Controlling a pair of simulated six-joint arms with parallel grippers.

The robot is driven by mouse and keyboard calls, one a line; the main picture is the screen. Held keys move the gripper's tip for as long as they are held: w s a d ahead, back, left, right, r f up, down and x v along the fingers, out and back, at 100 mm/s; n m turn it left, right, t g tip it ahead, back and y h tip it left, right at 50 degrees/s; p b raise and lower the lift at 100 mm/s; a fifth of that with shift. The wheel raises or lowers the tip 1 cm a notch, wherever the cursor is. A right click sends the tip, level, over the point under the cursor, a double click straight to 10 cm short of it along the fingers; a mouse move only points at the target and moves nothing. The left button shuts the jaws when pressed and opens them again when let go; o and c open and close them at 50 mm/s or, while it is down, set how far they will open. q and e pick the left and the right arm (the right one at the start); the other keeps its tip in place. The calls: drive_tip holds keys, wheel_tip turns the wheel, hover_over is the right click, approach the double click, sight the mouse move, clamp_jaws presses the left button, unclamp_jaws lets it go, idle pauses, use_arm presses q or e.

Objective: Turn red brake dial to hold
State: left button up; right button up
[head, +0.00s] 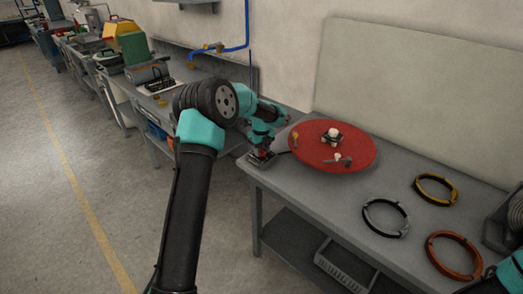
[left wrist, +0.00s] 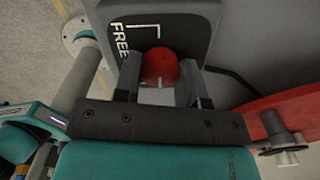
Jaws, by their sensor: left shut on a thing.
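The red brake dial (left wrist: 160,66) sits on a dark grey panel (left wrist: 195,22) in the left wrist view. White lettering reading FREE and a white angled line show on the panel near the dial. My left gripper (left wrist: 159,78) is shut on the dial, with one finger on each side of it. In the head view my left gripper (head: 262,150) reaches down to the small dark panel (head: 262,160) at the table's left corner; the dial is hard to make out there. Teal and black parts of my right arm show at the right edge, but its gripper is out of view.
A large red disc (head: 325,160) with a white centre hub and small clamps lies right of the panel. Silver (head: 386,233), yellow (head: 436,203) and orange (head: 454,277) rings lie on the grey table (head: 330,200). A crate (head: 343,266) is on the shelf below.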

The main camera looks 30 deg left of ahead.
use_arm(q)
drive_tip(key=o, duration=0.9)
drive_tip(key=shift+r, duration=0.15)
wheel_tip(320, 180, up, 17)
drive_tip(key=shift+r, duration=0.1)
idle(0.5)
